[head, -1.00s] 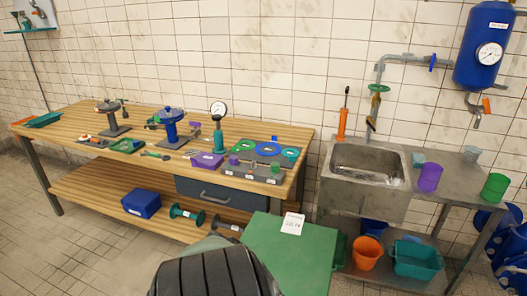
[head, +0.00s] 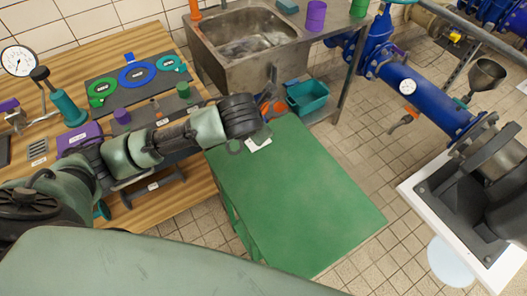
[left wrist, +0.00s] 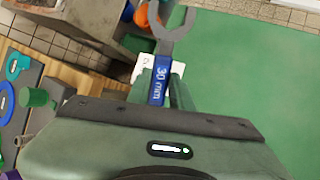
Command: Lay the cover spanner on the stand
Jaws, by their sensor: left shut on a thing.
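The spanner (left wrist: 160,85) has a grey open-jaw head and a blue grip marked "30 mm"; it shows in the left wrist view. My left gripper (head: 262,133) is shut on its grip. It is over the back left corner of a flat green top (head: 300,195), which I take to be the stand; the top also shows in the left wrist view (left wrist: 240,85). I cannot tell whether the spanner touches it. A white label (head: 258,145) lies on the top below the gripper. My right gripper is not in view.
The wooden bench (head: 75,60) with gauges and coloured parts is at the left. A metal sink (head: 245,35) stands behind the green top, with a teal crate (head: 307,97) below. Blue piping (head: 430,95) is at the right. Most of the green top is bare.

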